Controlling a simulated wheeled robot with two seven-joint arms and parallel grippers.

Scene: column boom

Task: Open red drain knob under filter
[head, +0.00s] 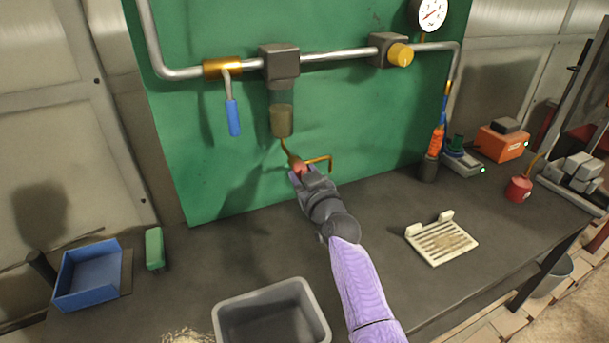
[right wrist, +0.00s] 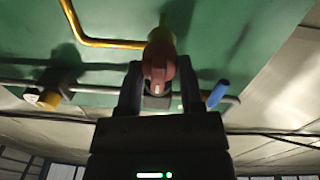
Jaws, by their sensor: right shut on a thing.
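The filter (head: 281,121) hangs from a dark block on the steel pipe, its lower bowl cloudy brownish. Below it is the red drain knob (head: 298,165), mostly hidden by my right gripper (head: 301,173) in the head view. In the right wrist view the red knob (right wrist: 157,66) sits between the two dark fingers of my right gripper (right wrist: 158,82), which is shut on it. I cannot tell how far the knob is turned. My left gripper is not in view.
A brass tube (head: 320,160) bends out beside the knob. A blue-handled lever (head: 232,116) hangs left of the filter. A grey bin (head: 228,318) stands at the front of the bench. A white slotted tray (head: 441,255) lies right of my arm.

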